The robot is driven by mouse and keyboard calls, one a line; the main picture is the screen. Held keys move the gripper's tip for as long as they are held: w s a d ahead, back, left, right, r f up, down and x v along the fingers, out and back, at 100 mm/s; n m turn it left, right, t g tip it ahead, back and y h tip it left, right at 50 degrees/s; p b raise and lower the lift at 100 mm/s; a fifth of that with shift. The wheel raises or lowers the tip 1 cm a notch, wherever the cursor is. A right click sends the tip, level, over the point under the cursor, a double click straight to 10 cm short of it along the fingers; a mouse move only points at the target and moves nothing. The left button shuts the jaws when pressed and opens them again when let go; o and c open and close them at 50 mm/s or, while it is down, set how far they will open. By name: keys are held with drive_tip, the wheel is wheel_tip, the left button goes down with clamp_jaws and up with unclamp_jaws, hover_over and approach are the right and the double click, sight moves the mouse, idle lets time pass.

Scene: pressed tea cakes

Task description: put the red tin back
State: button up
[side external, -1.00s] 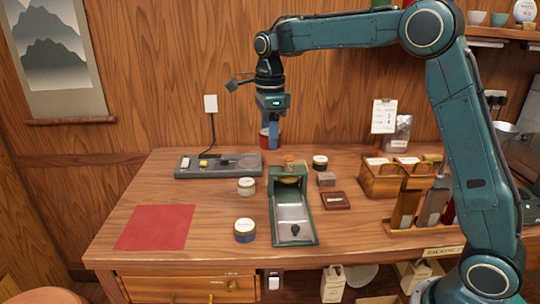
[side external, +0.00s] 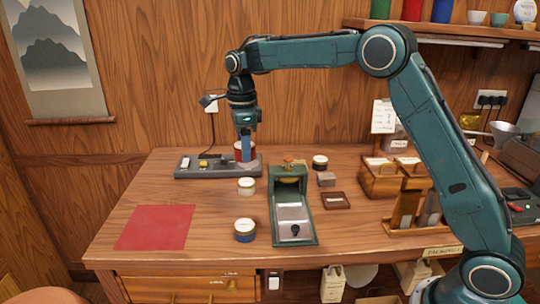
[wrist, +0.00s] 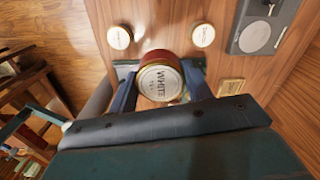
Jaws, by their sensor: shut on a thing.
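The red tin (side external: 237,152) is held between the fingers of my gripper (side external: 246,157) near the back of the table. In the side view it is at the right end of a grey panel (side external: 186,170); I cannot tell whether it touches anything below. In the wrist view, the red tin (wrist: 157,56) shows a pale lid lettered "WHITE", and the blue fingers of my gripper (wrist: 162,88) close on it from both sides.
A cream-lidded tin (side external: 247,187) and a blue tin (side external: 245,231) stand in front. A green press (side external: 274,205) is to their right, with a dark tin (side external: 320,163) behind. A wooden box (side external: 380,185) stands further right. A red mat (side external: 155,228) lies bare at left.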

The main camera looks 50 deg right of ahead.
hover_over(247, 211)
wheel_tip(247, 211, down, 13)
drive_tip(key=shift+s, duration=0.1)
drive_tip(key=shift+f, duration=2.1)
drive_tip(key=shift+f, duration=0.15)
drive_tip(key=o, duration=1.1)
drive_tip(key=shift+c, duration=0.2)
wheel_tip(247, 211, up, 12)
